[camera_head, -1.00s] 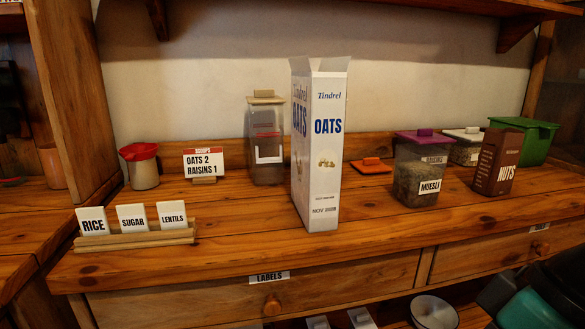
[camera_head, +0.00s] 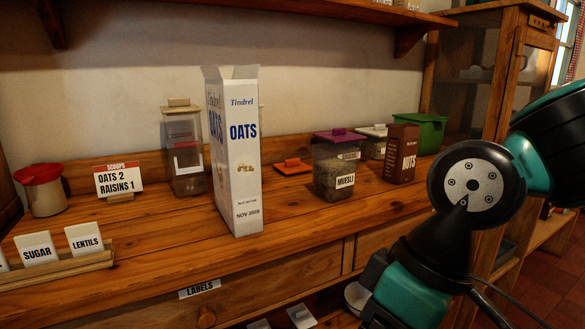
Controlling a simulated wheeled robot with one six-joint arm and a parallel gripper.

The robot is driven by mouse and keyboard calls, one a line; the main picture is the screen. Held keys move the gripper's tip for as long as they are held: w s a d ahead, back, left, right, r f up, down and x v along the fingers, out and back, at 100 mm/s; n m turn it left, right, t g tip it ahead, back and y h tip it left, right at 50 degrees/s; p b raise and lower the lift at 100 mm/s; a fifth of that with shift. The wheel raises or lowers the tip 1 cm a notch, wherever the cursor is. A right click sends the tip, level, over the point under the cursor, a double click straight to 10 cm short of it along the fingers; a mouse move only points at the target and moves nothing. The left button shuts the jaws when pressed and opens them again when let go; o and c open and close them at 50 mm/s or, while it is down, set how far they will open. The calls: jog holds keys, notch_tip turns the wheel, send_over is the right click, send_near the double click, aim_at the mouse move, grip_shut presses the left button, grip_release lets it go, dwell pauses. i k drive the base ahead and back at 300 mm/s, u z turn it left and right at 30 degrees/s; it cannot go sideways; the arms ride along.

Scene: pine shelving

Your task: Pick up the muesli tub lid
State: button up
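The muesli tub (camera_head: 336,172) is a clear tub with dark contents and a MUESLI label, standing on the wooden shelf right of the oats box. Its purple lid (camera_head: 340,136) with a raised grip sits on top of it. My arm, black and teal, shows at the right of the view, apart from the tub. My gripper is not in the picture.
The tall open oats box (camera_head: 238,160) stands left of the tub. An orange lid (camera_head: 292,168) lies between them, further back. The nuts box (camera_head: 401,154), a white-lidded tub (camera_head: 374,142) and a green bin (camera_head: 426,130) stand to the right. Shelf in front is clear.

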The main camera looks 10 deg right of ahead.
aim_at(291, 167)
jog(key=z, duration=0.5)
jog(key=k, duration=0.55)
jog(key=z, duration=0.75)
jog(key=i, duration=0.45)
jog(key=u, duration=0.75)
jog(key=i, duration=0.65)
jog(key=u, duration=0.7)
